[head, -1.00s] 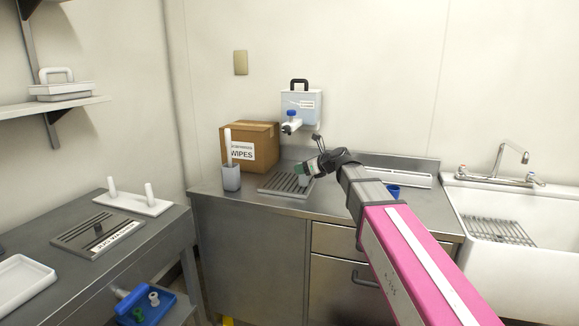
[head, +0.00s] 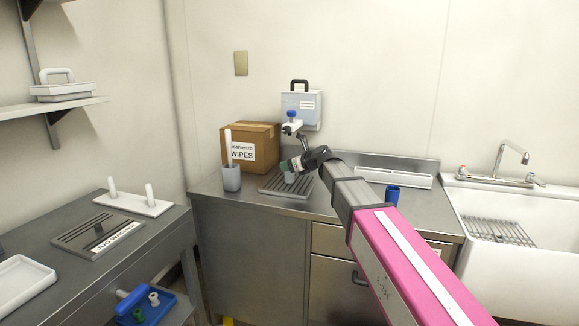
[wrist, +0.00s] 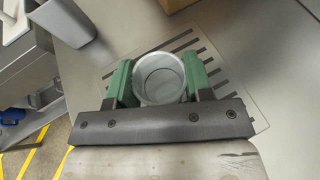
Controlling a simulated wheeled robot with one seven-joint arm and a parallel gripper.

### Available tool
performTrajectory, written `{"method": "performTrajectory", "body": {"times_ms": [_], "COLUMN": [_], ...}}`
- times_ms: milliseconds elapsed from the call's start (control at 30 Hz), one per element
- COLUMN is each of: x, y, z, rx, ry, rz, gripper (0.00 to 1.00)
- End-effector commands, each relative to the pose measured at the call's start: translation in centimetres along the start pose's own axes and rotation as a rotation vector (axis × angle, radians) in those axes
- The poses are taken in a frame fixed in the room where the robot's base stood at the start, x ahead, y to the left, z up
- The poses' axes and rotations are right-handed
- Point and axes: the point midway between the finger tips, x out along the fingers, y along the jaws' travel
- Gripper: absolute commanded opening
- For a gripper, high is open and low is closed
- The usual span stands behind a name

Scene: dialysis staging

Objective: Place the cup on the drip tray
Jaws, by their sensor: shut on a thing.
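The cup (wrist: 160,82) is a small grey, round-mouthed vessel. In the wrist view it sits between the green fingers of my gripper (wrist: 160,85), which are shut on it from both sides. In the head view my gripper (head: 289,170) holds the cup (head: 291,177) over the slatted drip tray (head: 274,190) on the steel counter. The drip tray (wrist: 238,98) shows beneath and around the cup in the wrist view. The cup looks upright. Its underside is hidden, so I cannot tell whether it touches the tray.
A dispenser with a blue-capped tap (head: 291,121) hangs just behind the tray. A grey holder with a white stick (head: 231,178) and a cardboard wipes box (head: 262,140) stand to the left. A blue cup (head: 392,194) stands right of my arm. A sink (head: 510,210) lies far right.

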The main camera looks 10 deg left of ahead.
Motion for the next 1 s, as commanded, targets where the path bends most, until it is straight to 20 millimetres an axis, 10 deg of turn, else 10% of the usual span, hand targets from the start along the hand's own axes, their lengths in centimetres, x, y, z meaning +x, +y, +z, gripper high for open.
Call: {"method": "performTrajectory", "body": {"times_ms": [67, 100, 167, 567, 1000], "x": [0.1, 0.1, 0.1, -0.4, -8.6], "y": [0.0, 0.0, 0.0, 0.0, 0.1], "z": [-0.2, -0.2, -0.2, 0.0, 0.0], "rx": [0.000, 0.000, 0.000, 0.000, 0.000], "ry": [0.000, 0.000, 0.000, -0.001, -0.002], "rz": [0.000, 0.000, 0.000, -0.001, -0.002], "gripper": [0.24, 0.53, 0.72, 0.72, 0.72]}}
